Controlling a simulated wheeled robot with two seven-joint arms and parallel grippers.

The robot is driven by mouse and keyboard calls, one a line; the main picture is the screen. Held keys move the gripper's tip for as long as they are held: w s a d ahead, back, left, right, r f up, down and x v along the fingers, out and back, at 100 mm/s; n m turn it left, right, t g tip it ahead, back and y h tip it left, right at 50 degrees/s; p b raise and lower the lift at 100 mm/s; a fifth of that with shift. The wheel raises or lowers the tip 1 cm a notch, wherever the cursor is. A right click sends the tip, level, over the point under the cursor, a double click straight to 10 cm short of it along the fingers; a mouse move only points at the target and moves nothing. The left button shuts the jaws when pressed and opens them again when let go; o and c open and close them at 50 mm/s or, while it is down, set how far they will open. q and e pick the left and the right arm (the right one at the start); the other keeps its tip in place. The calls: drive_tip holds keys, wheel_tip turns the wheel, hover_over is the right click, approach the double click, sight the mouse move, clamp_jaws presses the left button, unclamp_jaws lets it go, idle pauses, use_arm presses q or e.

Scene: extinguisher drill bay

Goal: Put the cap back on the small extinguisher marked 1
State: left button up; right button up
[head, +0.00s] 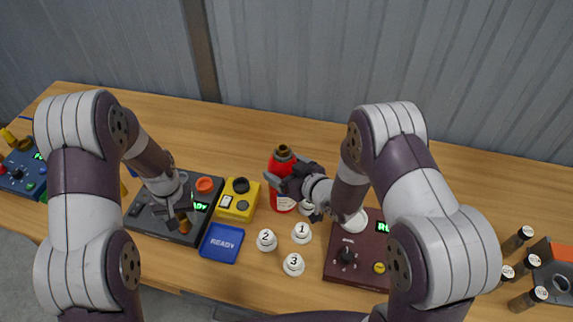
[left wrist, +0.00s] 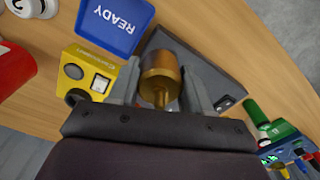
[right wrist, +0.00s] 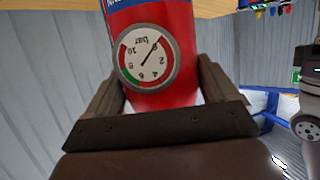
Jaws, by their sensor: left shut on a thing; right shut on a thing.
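A red extinguisher (head: 281,168) with a brass neck stands upright near the middle of the table. My right gripper (head: 291,184) is shut on its body from the right. Its round pressure gauge (right wrist: 146,58) faces the right wrist view. I cannot read a number 1 on it. My left gripper (head: 182,214) is shut on a brass piece (left wrist: 160,78), which looks like the cap: a wide cylinder with a narrower stem. The piece is over the dark grey panel's front part, well left of the extinguisher. I cannot tell its exact height.
White round pieces numbered 1 (head: 301,233), 2 (head: 267,240) and 3 (head: 293,264) lie before the extinguisher. A yellow box (head: 238,200) and blue READY plate (head: 222,243) lie between the grippers. A dark red panel (head: 343,266) is right. A wall runs behind.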

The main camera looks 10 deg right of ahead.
drive_tip(key=shift+w+f, duration=0.1)
drive_tip(key=shift+f, duration=1.3)
drive_tip(key=o, duration=1.9)
drive_tip(key=shift+s+f, duration=0.1)
drive_tip(key=shift+s, duration=0.1)
drive_tip(key=shift+c, duration=0.2)
drive_tip(key=v, duration=1.2)
drive_tip(key=shift+b, duration=0.35)
drive_tip(key=d+r+m+g+h, duration=0.1)
drive_tip(key=d+m+g+h, duration=0.1)
drive_tip(key=d+g+h, duration=0.35)
drive_tip(key=s+a+r+m+g+h, duration=0.1)
drive_tip(key=s+r+m+g, duration=0.2)
drive_tip(key=s, duration=0.8)
wheel_tip(320, 180, up, 2)
drive_tip(key=shift+s+a+r+m+g, duration=0.1)
drive_tip(key=shift+s+a+m+g, duration=0.2)
drive_tip(key=shift+g, duration=0.85)
